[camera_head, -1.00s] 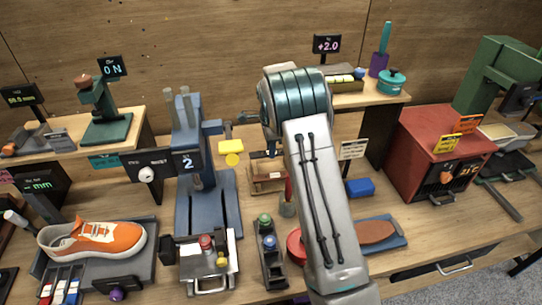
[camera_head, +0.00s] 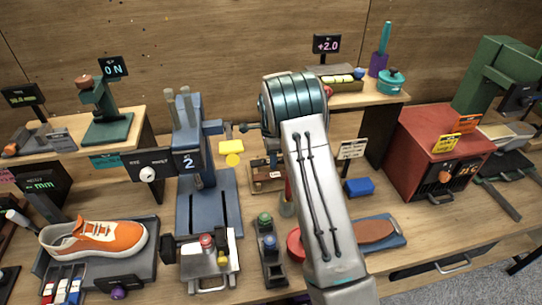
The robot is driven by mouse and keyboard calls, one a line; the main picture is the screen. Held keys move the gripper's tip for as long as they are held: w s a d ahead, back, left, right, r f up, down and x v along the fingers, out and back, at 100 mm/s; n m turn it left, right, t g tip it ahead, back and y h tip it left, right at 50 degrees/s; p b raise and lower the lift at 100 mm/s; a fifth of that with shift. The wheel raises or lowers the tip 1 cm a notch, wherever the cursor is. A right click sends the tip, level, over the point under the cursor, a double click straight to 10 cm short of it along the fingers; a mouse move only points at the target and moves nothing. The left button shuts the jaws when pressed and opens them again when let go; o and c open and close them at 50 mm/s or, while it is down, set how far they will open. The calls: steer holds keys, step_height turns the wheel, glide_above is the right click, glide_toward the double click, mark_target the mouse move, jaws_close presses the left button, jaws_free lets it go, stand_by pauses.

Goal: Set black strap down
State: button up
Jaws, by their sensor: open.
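My arm (camera_head: 325,205) rises from the bottom centre to a teal-banded joint (camera_head: 295,103) and hides what lies behind it. My gripper cannot be made out; the far end of the arm is behind these links. No black strap can be picked out for sure. A small dark shape (camera_head: 272,153) shows just left of my arm, above a small wooden tray (camera_head: 267,186); I cannot tell what it is. An orange sneaker (camera_head: 95,238) with a white sole and white laces rests on a dark grey platform (camera_head: 150,262) at the left.
A blue press (camera_head: 190,170) and a metal clamp device (camera_head: 208,262) stand left of my arm. Right are a blue block (camera_head: 360,187), a blue tray (camera_head: 398,238) with a brown sole-shaped pad, and a red box (camera_head: 430,150). The front right tabletop is fairly clear.

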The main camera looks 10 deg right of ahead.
steer(key=shift+r, duration=0.1)
step_height(320, 180, up, 11)
steer(key=b, duration=0.2)
steer(key=s+r+n+t, duration=0.1)
steer(key=s+r+n, duration=0.3)
steer(key=s+r, duration=0.45)
steer(key=s+n+t, duration=0.2)
steer(key=s+n, duration=1.2)
steer(key=s, duration=1.4)
steer(key=shift+s, duration=0.4)
steer(key=shift+r, duration=0.1)
steer(key=shift+c, duration=0.3)
